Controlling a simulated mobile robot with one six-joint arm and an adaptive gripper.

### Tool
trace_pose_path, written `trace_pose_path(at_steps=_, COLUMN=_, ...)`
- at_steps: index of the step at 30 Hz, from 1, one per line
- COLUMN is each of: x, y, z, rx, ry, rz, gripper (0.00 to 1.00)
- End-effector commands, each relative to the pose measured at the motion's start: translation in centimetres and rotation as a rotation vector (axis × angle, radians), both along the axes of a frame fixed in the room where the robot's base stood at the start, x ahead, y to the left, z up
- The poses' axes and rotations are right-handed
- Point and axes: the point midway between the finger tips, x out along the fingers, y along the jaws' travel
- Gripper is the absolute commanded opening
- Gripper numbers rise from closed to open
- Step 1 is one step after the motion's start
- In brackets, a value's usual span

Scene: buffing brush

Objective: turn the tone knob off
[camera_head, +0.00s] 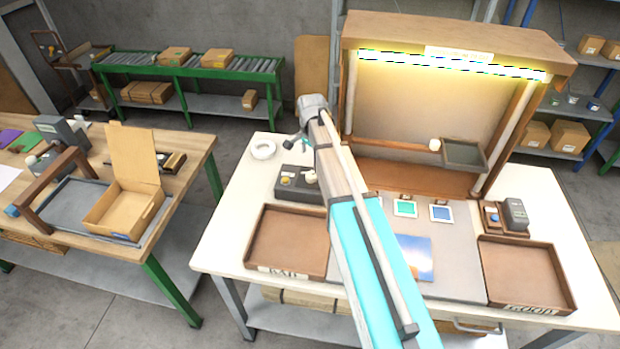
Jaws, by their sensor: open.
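A dark control box (297,196) sits on the left part of the white bench, behind the tray marked BAD. A small orange-yellow knob (285,181) shows on its top left. A pale knob-like part (311,176) shows on its top right, partly beside my arm. I cannot read any label, so I cannot tell which one is the tone knob. My gripper (297,145) hangs above the back of the box, open and apparently empty, small in view. My arm hides the right end of the box.
A white ring-shaped dish (262,149) stands behind the box on the left. The BAD tray (288,240) and GOOD tray (527,272) flank a grey mat (459,270) with colour cards. A lit wooden hood (455,50) rises at the back right.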

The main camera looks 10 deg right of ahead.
Motion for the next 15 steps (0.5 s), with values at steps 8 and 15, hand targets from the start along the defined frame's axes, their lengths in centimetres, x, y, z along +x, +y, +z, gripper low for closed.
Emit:
trace_pose_path(at_steps=8, x=0.0, y=0.0, z=-2.6, rx=0.000, ry=0.000, rz=0.000, gripper=0.93)
trace_pose_path(at_steps=15, x=0.0, y=0.0, z=-4.4, rx=0.000, ry=0.000, rz=0.000, gripper=0.93)
